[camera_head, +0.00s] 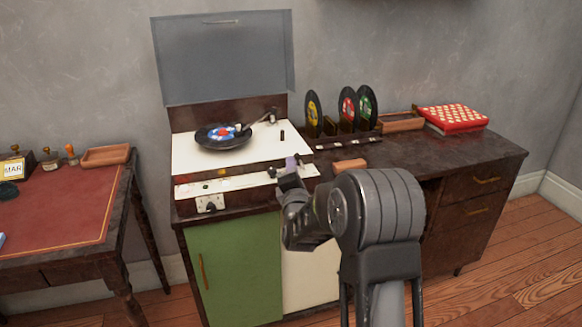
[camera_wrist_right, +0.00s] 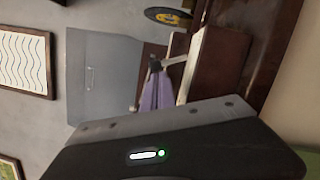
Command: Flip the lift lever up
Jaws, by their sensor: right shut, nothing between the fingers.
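A record player (camera_head: 185,160) with a white deck stands in the cabinet, its grey lid (camera_head: 225,60) raised. A black record (camera_head: 223,137) with a blue and red label lies on it, and the tonearm (camera_head: 262,120) is at the right. A small dark upright peg (camera_head: 282,135) stands on the deck right of the record; I cannot tell for sure whether it is the lift lever. My right gripper (camera_head: 292,163) is shut and empty over the deck's front edge, in front of the peg and apart from it. Its purple fingers (camera_wrist_right: 157,92) also show in the wrist view. My left gripper is out of view.
Several records (camera_head: 347,108) stand in a rack right of the player. A wooden block (camera_head: 350,165) lies on the dark top, with a tray (camera_head: 402,121) and a red patterned box (camera_head: 455,117) farther right. A red-topped desk (camera_head: 60,205) is at the left.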

